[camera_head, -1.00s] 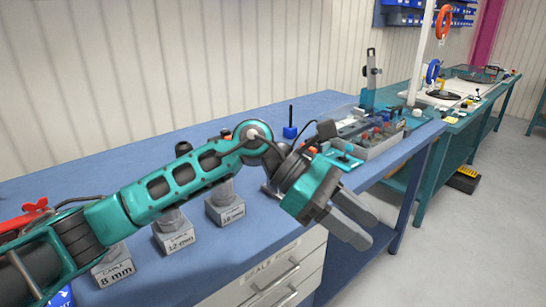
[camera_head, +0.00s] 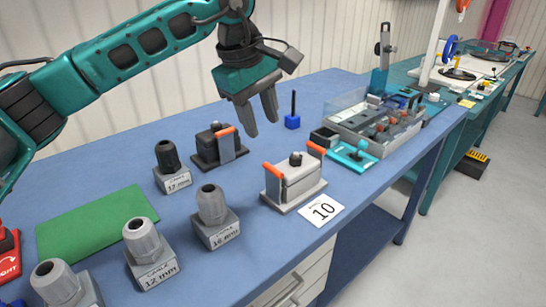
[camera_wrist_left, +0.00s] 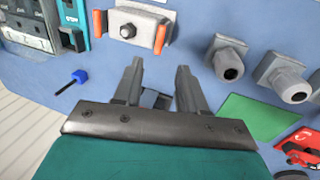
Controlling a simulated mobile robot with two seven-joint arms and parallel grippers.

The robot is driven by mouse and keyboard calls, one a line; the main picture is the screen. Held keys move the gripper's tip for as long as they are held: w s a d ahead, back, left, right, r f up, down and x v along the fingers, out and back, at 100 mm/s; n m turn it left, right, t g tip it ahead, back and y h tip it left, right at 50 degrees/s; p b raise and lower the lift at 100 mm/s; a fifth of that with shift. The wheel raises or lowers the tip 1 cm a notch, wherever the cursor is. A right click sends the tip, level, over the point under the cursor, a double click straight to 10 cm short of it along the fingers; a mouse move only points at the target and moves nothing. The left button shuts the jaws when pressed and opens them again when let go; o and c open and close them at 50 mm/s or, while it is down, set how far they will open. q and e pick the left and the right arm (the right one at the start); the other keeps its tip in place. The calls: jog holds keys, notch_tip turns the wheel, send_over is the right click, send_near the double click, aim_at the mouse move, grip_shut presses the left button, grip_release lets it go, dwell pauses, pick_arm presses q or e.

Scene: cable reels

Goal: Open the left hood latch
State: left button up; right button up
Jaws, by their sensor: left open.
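A grey hood (camera_head: 293,180) sits on a flat base on the blue bench, with an orange latch at its left end (camera_head: 272,172) and another at its right end (camera_head: 316,148). A darker hood (camera_head: 208,146) with orange latch parts (camera_head: 226,131) stands behind it to the left. My left gripper (camera_head: 259,120) is open and empty, pointing down above the bench, apart from both hoods. In the left wrist view the grey hood (camera_wrist_left: 132,28) is beyond the open fingertips (camera_wrist_left: 159,66). The dark hood is mostly hidden there. My right gripper is out of view.
Several cable glands on labelled blocks (camera_head: 150,277) stand at the front left, near a green mat (camera_head: 95,226). A paper card marked 10 (camera_head: 321,210) lies before the grey hood. A parts tray (camera_head: 375,125) and a blue-based post (camera_head: 292,122) are behind.

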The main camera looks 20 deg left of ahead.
aim_at(275, 170)
pick_arm(q)
jog(key=x, duration=1.2)
jog(key=shift+s+p, duration=0.15)
jog(key=shift+p, duration=0.15)
jog(key=shift+r, duration=0.1)
grip_shut()
